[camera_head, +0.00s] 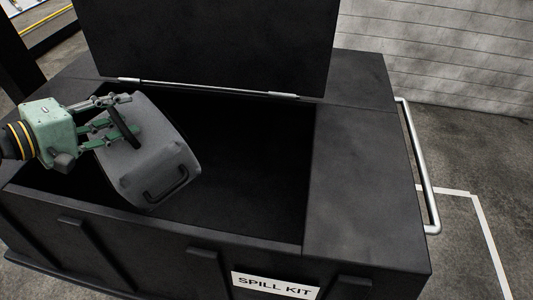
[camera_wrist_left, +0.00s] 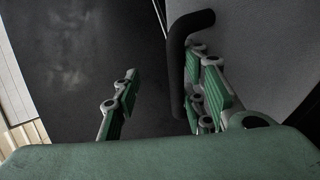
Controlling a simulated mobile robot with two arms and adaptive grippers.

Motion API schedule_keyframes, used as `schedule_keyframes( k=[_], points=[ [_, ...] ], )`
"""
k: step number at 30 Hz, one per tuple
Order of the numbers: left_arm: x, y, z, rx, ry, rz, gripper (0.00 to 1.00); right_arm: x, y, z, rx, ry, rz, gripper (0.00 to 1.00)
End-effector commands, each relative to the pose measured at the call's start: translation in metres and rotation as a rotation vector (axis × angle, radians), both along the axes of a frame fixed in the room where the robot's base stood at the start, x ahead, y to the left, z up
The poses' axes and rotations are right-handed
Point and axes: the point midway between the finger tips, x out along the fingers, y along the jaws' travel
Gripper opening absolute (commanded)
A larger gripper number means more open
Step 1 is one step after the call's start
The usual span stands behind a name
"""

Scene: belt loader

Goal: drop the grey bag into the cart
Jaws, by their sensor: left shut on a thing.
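The grey bag (camera_head: 157,152) is a grey case with dark handles. In the head view it hangs tilted over the left part of the opening of the black cart (camera_head: 365,180). My left gripper (camera_head: 122,120) comes in from the left and is shut on the bag's dark upper handle (camera_head: 123,122). In the left wrist view the handle (camera_wrist_left: 178,75) lies beside the right finger, with the bag's grey side (camera_wrist_left: 255,50) behind. How far the bag's lower end reaches into the cart is hard to tell. My right gripper is not in view.
The cart's black lid (camera_head: 205,45) stands open at the back. A "SPILL KIT" label (camera_head: 275,286) is on its front. A metal push handle (camera_head: 418,165) is at its right end. The opening right of the bag looks dark and empty.

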Motion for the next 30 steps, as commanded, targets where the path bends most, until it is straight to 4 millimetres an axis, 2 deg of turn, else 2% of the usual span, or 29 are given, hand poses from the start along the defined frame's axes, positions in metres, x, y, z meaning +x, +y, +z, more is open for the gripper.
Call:
schedule_keyframes(
  k=[3, 10, 25, 30],
  points=[
    [-0.012, 0.007, 0.008, -0.004, -0.007, 0.0, 0.34, 0.0, 0.0, 0.0, 0.0, 0.0, 0.0, 0.4],
    [-0.025, 0.015, 0.014, -0.003, -0.008, -0.001, 0.34, 0.0, 0.0, 0.0, 0.0, 0.0, 0.0, 0.4],
    [-0.025, 0.017, 0.016, -0.002, -0.011, 0.0, 0.34, 0.0, 0.0, 0.001, 0.0, 0.0, 0.0, 0.4],
    [-0.025, 0.017, 0.024, -0.002, -0.012, 0.0, 0.34, 0.0, 0.0, 0.009, 0.0, 0.0, 0.0, 0.4]
  ],
)
